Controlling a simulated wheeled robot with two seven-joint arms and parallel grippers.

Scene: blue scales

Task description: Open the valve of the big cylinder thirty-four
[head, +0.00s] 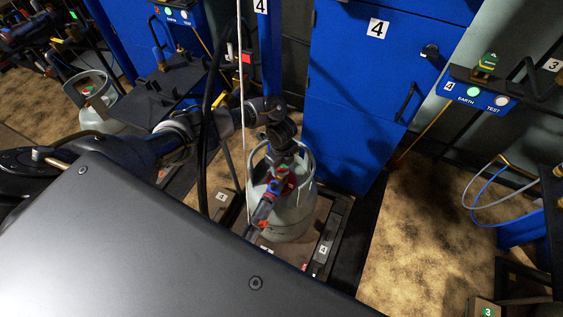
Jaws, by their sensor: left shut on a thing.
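A big grey gas cylinder (295,218) stands upright on a low platform at the centre of the head view. I cannot read a number on it. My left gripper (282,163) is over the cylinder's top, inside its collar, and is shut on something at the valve. The gripper and a coloured filling connector (268,203), red, blue and dark, mostly hide the valve. I cannot tell whether the valve is open. My right gripper is not in view.
A blue cabinet (358,95) marked 4 stands behind the cylinder. A dark hose (204,130) and a pale line hang in front of my left arm. Another grey cylinder (95,98) stands at the left. Bare brown floor (420,225) lies to the right.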

